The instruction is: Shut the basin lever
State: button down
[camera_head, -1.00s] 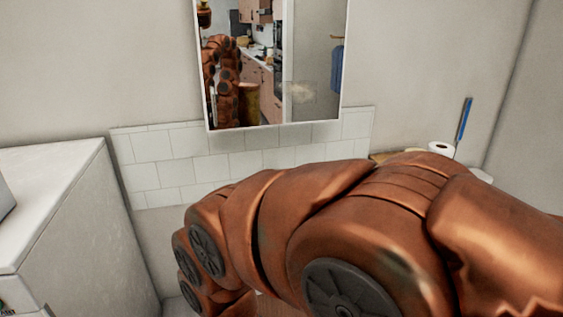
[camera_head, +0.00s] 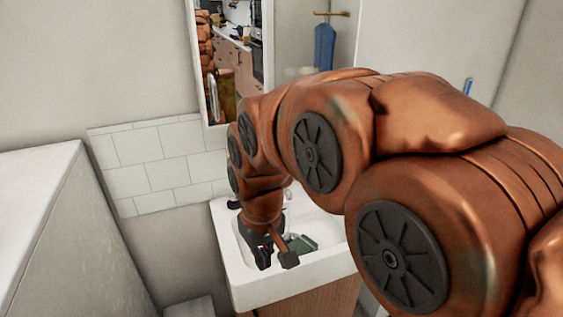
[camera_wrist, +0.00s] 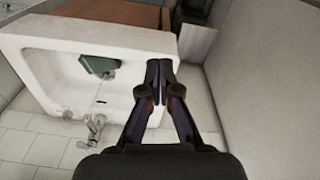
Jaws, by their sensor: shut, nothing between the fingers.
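The white basin (camera_head: 222,235) stands below the mirror; it also shows in the wrist view (camera_wrist: 40,45). The chrome tap (camera_wrist: 93,127) sits on the basin's back edge, low in the wrist view. Its lever is too small to tell its position. A thin pale streak, possibly water, runs from the tap into the bowl. In the head view my arm mostly hides the tap. My gripper (camera_wrist: 159,72) is shut and empty, over the basin's side rim, apart from the tap. In the head view my gripper (camera_head: 264,256) shows at the basin's left side.
A green object (camera_head: 302,243) lies in the bowl, also in the wrist view (camera_wrist: 98,66). A white cabinet (camera_head: 35,215) stands left of the basin with a gap between. The mirror (camera_head: 232,60) and tiled wall (camera_head: 150,165) are close behind.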

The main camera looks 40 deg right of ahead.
jog(key=w+d+r+m+t+h, duration=0.1)
jog(key=w+d+r+t, duration=0.15)
jog(key=w+d, duration=0.9)
jog(key=w+d+r+t+h, duration=0.2)
jog(key=w+d+r, duration=0.2)
jog(key=w+d, duration=0.75)
jog(key=p+x, duration=0.1)
jog(key=x, duration=0.2)
jog(key=p+x, duration=0.1)
jog(key=x, duration=0.2)
jog(key=w+a+p+x, duration=0.1)
jog(key=x, duration=0.2)
jog(key=shift+r, duration=0.1)
jog(key=shift+s, duration=0.1)
